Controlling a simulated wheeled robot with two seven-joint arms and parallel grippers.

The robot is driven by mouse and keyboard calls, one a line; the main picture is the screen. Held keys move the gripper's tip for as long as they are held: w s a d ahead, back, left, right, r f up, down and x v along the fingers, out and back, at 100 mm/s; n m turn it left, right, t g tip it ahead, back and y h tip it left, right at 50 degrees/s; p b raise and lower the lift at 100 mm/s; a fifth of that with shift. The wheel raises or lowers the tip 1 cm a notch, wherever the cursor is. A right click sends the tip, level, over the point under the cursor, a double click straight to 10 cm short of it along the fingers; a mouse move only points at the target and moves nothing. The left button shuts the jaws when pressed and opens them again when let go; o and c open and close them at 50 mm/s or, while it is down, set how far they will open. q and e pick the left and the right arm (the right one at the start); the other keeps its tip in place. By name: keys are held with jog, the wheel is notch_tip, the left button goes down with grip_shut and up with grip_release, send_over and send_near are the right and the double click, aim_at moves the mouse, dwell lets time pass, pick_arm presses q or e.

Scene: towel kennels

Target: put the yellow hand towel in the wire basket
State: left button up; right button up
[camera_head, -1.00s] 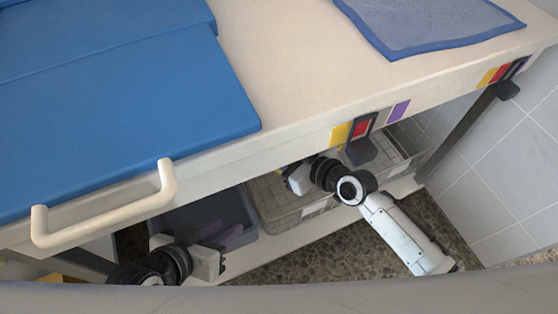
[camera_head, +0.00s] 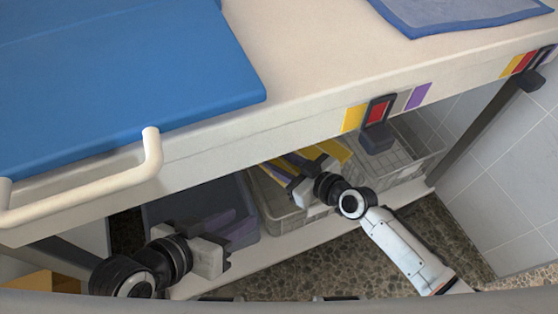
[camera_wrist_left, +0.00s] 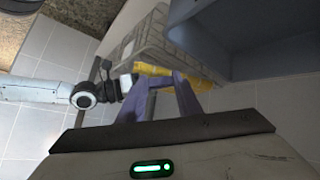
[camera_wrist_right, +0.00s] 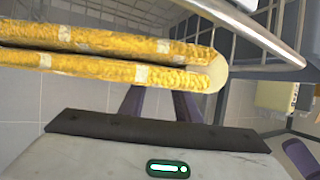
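The yellow hand towel (camera_head: 337,149) shows in the head view as strips around my right gripper, over the mesh-sided basket (camera_head: 285,222). In the right wrist view the folded towel (camera_wrist_right: 90,45) lies across both fingers, with its rounded fold near the wire basket's metal rim (camera_wrist_right: 262,38). My right gripper (camera_head: 285,172) has its fingers apart, and their tips are hidden behind the towel. I cannot tell whether the towel rests inside the basket. The towel also shows in the left wrist view (camera_wrist_left: 150,70). My left gripper (camera_head: 232,228) is open and empty in front of a blue-grey bin.
The blue-grey bin (camera_head: 252,234) stands left of the basket on the low shelf. More wire mesh (camera_head: 408,160) shows to the right of my right gripper. The tabletop edge (camera_head: 240,150) overhangs the shelf, with a white handle (camera_head: 152,160). A blue pad (camera_head: 130,80) lies on top.

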jog(key=o, duration=0.4)
pick_arm(q)
jog(key=shift+r, duration=0.1)
pick_arm(e)
jog(key=shift+r, duration=0.15)
jog(key=shift+r+p, duration=0.35)
jog(key=shift+p, duration=0.15)
jog(key=p+v, duration=0.1)
jog(key=v, duration=0.6)
jog(key=p+v, duration=0.1)
jog(key=v, duration=0.3)
jog(key=shift+s+f+p, duration=0.1)
jog(key=shift+f+p, duration=0.2)
jog(key=shift+p, duration=0.05)
pick_arm(q)
jog(key=shift+s+a+f+g+y, duration=0.2)
jog(key=shift+s+a+f+y, duration=0.1)
jog(key=shift+a+f, duration=0.3)
jog(key=shift+s+a+f+g+y, duration=0.2)
jog(key=shift+a+f+y, duration=0.1)
jog(key=shift+a+f, duration=0.3)
pick_arm(e)
jog(key=shift+s+d+r, duration=0.2)
jog(key=shift+s+d, duration=0.1)
jog(key=shift+d, duration=0.05)
pick_arm(q)
jog(key=shift+d, duration=0.1)
